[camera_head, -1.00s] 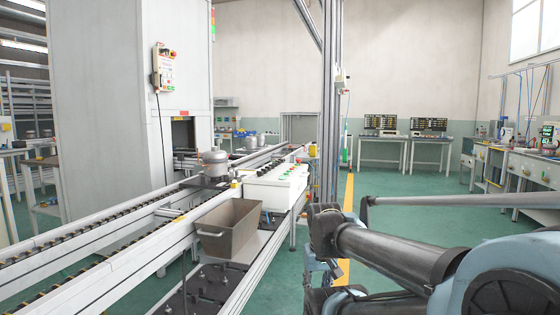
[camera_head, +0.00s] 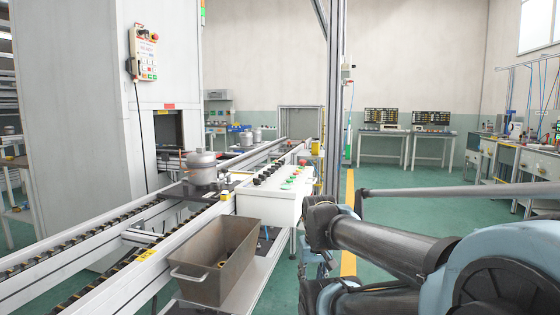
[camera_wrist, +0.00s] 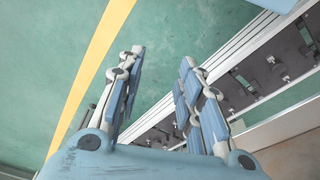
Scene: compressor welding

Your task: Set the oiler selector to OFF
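A white control box (camera_head: 269,206) stands beside the conveyor in the head view. Its sloped top carries a row of black knobs (camera_head: 272,174) and several coloured buttons. I cannot read labels, so I cannot tell which knob is the oiler selector. My gripper (camera_wrist: 161,66) is open and empty in the wrist view, its two fingers spread apart over the green floor and the conveyor's side. In the head view it hangs low, right of and below the box, partly hidden by my arm. It is apart from the knobs.
A metal bin (camera_head: 216,263) with small parts inside stands in front of the box. The conveyor (camera_head: 95,243) runs along the left, with a grey compressor (camera_head: 202,168) on it. A metal post (camera_head: 333,110) rises behind the box.

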